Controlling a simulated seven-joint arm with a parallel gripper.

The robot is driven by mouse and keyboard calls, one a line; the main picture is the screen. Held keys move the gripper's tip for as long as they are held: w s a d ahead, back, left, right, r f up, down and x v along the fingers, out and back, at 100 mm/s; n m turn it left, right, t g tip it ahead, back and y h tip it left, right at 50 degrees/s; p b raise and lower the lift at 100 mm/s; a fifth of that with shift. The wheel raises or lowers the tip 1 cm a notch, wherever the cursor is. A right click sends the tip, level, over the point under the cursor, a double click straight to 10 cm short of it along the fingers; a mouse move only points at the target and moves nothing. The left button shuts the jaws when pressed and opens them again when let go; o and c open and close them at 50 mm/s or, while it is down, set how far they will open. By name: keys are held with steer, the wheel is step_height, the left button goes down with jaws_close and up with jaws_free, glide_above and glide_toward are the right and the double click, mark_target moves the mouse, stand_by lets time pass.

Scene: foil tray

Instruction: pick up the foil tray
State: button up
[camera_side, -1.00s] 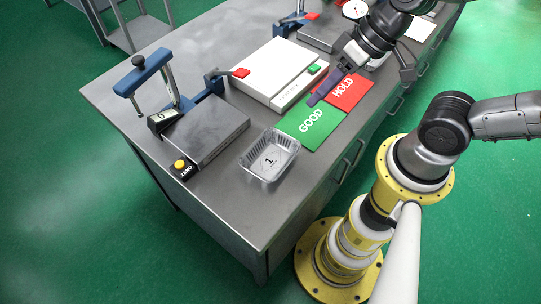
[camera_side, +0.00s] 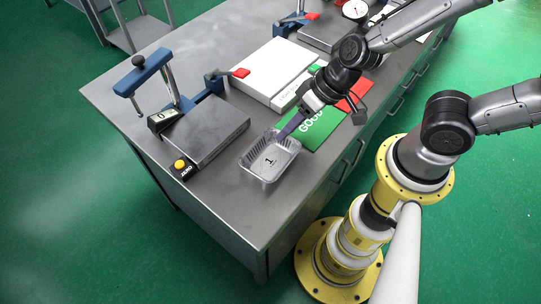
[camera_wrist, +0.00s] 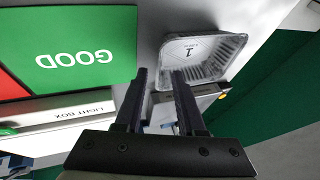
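The foil tray (camera_side: 281,165), a shallow silver rectangle with a "1" on its floor, lies upright and empty on the steel bench. In the wrist view the tray (camera_wrist: 212,64) is at upper right, ahead of and to the right of my fingertips. My gripper (camera_side: 287,133) is above the bench at the tray's upper right edge in the side view. In the wrist view my gripper (camera_wrist: 160,76) has its two dark fingers apart with nothing between them. I cannot tell whether a fingertip touches the tray rim.
The green GOOD card (camera_side: 318,137) lies right of the tray, with the red HOLD card (camera_side: 357,93) beyond it. A scale (camera_side: 207,128) with a yellow ZERO button stands left of the tray. The white light box (camera_side: 275,68) is behind. Bare bench (camera_side: 235,210) lies in front.

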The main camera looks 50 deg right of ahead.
steer(key=shift+x, duration=0.75)
jaws_close()
